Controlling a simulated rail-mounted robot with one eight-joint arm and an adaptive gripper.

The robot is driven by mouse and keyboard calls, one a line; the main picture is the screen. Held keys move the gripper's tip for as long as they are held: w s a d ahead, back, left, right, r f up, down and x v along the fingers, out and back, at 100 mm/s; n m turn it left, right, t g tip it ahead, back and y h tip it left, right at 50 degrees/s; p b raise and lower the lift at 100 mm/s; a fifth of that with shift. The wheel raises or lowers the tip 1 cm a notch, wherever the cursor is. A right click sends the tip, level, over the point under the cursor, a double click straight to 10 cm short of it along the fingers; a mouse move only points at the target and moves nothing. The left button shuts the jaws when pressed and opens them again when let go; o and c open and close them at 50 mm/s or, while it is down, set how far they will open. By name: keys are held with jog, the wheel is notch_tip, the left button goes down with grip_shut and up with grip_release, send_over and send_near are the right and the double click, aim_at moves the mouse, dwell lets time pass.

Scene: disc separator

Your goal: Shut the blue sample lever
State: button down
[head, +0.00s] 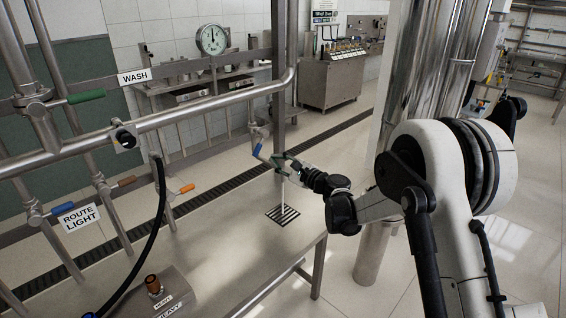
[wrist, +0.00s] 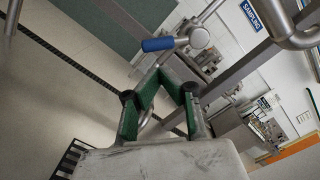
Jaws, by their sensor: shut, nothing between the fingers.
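The blue sample lever (head: 257,150) sits on a small valve on a thin pipe, left of my gripper in the head view. Its blue grip also shows in the wrist view (wrist: 158,44), joined by a short stem to a round metal valve body. My gripper (head: 287,163) is just right of the lever, near a vertical post. In the wrist view my green-padded fingers (wrist: 161,76) are shut and empty, with the tips below the blue grip in the picture. I cannot tell whether they touch it.
A striped grate (head: 283,214) lies on the steel table (head: 215,245) below my gripper. A green lever (head: 86,97), another blue lever (head: 62,208) and orange levers (head: 187,188) sit on pipes to the left. A black hose (head: 159,205) hangs in front. The table's middle is clear.

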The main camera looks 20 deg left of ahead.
aim_at(261, 143)
jog(key=shift+x, duration=2.45)
jog(key=shift+s, duration=0.1)
